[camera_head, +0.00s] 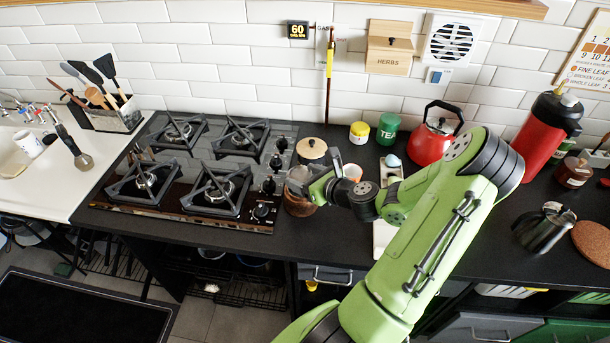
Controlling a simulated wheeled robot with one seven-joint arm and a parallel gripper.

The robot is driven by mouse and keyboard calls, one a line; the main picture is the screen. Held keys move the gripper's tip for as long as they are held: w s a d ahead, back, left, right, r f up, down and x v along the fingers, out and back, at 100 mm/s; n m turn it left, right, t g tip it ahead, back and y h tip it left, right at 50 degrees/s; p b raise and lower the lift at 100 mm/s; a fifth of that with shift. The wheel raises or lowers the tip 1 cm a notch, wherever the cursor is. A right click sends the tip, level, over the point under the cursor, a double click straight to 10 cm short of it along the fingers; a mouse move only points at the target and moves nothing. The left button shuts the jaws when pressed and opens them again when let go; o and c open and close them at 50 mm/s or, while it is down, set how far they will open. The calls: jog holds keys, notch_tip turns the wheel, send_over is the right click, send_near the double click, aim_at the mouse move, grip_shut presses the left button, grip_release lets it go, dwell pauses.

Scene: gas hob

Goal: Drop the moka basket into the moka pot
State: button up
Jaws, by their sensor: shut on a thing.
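My gripper (308,184) is at the counter just right of the hob, its fingers pointing left. It is shut on a small light-grey metallic piece (297,173) that looks like the moka basket; the fingers cover part of it. The piece appears over or beside a round brown vessel (299,207), and I cannot tell whether they touch. I cannot clearly make out the moka pot; it may be hidden by my gripper and arm.
The black gas hob (200,170) lies left of my gripper. A lidded cream canister (312,151) stands behind it, and a pale cup (352,172) just right. A red kettle (428,140), green tea tin (388,129) and yellow jar (359,133) stand near the wall.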

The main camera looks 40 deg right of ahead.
jog(key=shift+f+b, duration=0.55)
jog(key=shift+f, duration=1.25)
dwell(1.6)
jog(key=o, duration=1.1)
jog(key=p+v, duration=0.5)
jog(key=v, duration=1)
jog(key=shift+s, duration=0.4)
jog(key=shift+a, duration=0.1)
